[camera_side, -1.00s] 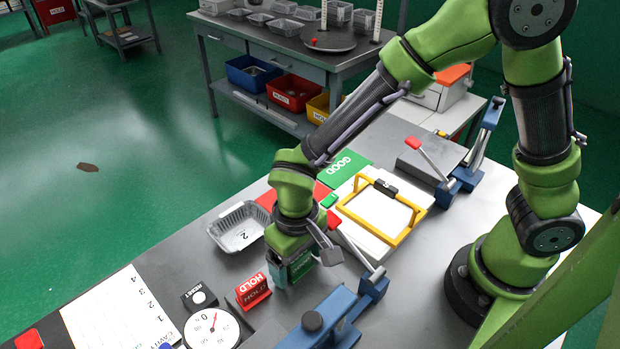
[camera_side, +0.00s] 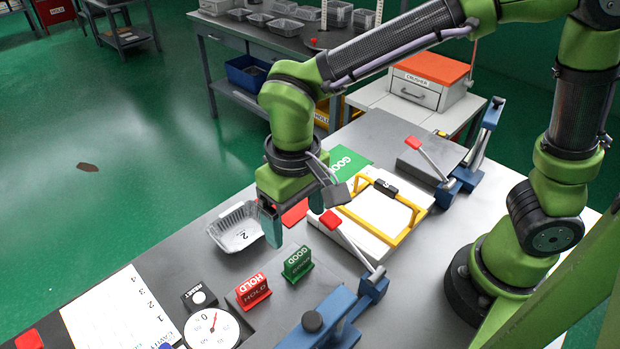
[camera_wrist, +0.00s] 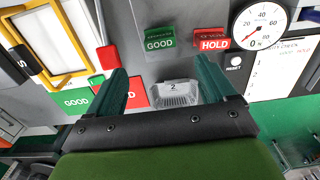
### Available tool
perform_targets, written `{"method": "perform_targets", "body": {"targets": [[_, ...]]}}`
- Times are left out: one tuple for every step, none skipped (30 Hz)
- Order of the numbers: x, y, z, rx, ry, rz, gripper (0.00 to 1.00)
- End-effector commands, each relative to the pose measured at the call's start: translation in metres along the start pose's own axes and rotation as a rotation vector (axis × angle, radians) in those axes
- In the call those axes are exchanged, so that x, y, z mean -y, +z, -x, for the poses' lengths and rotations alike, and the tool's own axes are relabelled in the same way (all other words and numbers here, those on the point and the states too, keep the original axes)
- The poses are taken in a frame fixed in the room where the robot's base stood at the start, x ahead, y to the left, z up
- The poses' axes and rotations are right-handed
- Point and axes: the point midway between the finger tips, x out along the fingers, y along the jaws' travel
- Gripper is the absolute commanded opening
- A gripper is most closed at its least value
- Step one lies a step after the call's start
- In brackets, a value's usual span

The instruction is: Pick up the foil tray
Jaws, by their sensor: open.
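The foil tray (camera_side: 238,237) is a silver rectangular tray marked 2, lying on the grey bench at its left edge. In the wrist view the tray (camera_wrist: 174,101) shows between and beyond the fingers, its near part hidden by my gripper. My gripper (camera_side: 294,218) is open and empty, raised above the bench just right of the tray. Its teal fingers (camera_wrist: 161,75) are spread apart in the wrist view. The left finger overlaps the tray's right edge in the side view.
A green GOOD block (camera_side: 298,263) and a red HOLD block (camera_side: 253,290) stand in front of the tray. A dial scale (camera_side: 212,330) is at the front. A yellow-framed plate (camera_side: 380,215) and a red-handled clamp (camera_side: 352,240) lie to the right. Green and red mats lie behind.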

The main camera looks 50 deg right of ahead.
Motion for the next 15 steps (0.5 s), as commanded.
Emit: {"method": "perform_targets", "body": {"targets": [[-0.001,0.0,0.004,-0.002,-0.002,-0.002,0.84],[-0.002,-0.001,0.006,-0.005,-0.005,-0.005,0.84],[-0.006,-0.001,0.011,-0.012,-0.013,-0.012,0.84],[-0.011,-0.002,0.015,-0.02,-0.022,-0.02,0.84],[-0.017,-0.002,0.019,-0.031,-0.034,-0.031,0.84],[-0.028,-0.003,0.027,-0.052,-0.054,-0.048,0.84],[-0.037,-0.003,0.033,-0.073,-0.073,-0.064,0.84],[-0.048,-0.003,0.039,-0.095,-0.092,-0.082,0.84],[-0.063,-0.002,0.049,-0.131,-0.121,-0.108,0.84],[-0.076,0.0,0.055,-0.161,-0.141,-0.129,0.84],[-0.088,0.002,0.061,-0.193,-0.162,-0.15,0.84],[-0.103,0.006,0.068,-0.238,-0.187,-0.178,0.84],[-0.114,0.01,0.073,-0.271,-0.203,-0.198,0.84],[-0.124,0.013,0.077,-0.306,-0.217,-0.217,0.84],[-0.137,0.019,0.082,-0.35,-0.235,-0.241,0.84]]}}
